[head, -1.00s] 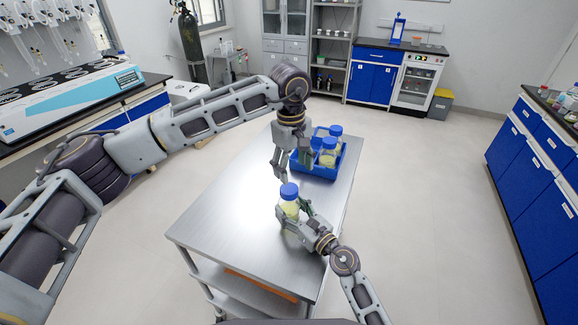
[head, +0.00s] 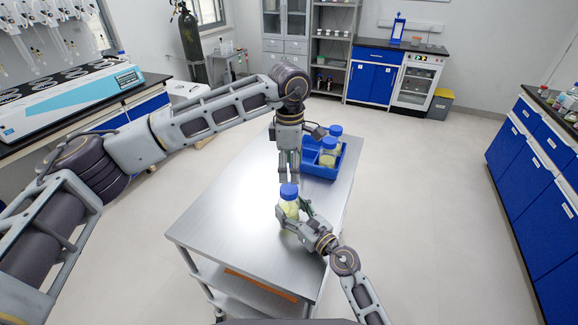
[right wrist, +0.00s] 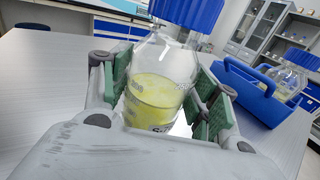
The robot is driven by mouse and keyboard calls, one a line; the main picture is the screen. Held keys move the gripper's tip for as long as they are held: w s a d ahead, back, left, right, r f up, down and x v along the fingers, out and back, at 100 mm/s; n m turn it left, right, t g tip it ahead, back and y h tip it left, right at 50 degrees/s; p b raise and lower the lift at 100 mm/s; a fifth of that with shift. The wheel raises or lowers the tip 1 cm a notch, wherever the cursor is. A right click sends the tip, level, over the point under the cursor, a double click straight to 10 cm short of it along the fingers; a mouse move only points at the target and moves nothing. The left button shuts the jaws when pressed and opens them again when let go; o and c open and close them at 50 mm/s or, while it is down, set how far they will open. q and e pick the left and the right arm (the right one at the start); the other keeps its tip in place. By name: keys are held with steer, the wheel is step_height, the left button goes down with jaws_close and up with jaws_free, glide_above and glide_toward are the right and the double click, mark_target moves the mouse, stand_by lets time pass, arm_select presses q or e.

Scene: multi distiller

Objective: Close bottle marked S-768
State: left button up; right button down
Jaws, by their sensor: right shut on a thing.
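A clear bottle (head: 289,208) with pale yellow liquid and a blue cap (head: 289,191) stands upright on the metal cart. In the right wrist view the bottle (right wrist: 158,85) shows a label starting with "S-"; the rest is hidden. Its blue cap (right wrist: 188,12) sits at the neck; I cannot tell how tight. My right gripper (head: 291,217) is shut on the bottle's body, with green pads (right wrist: 208,103) on both sides.
A blue crate (head: 319,171) with blue-capped bottles (head: 328,152) stands behind on the cart (head: 225,220), close to my left gripper. The crate also shows in the right wrist view (right wrist: 250,98). The cart's left and front top is clear.

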mark_target(289, 188)
arm_select(q)
steer(key=n, duration=0.4)
steer(key=shift+a, duration=0.15)
steer(key=n, duration=0.3)
steer(key=shift+n, duration=0.4)
steer(key=n, duration=0.3)
steer(key=shift+s+a+n, duration=0.1)
steer(key=shift+a+n, duration=0.05)
steer(key=shift+n, duration=1.85)
steer(key=shift+f, duration=0.2)
steer(key=shift+f, duration=3.85)
steer(key=shift+c, duration=0.5)
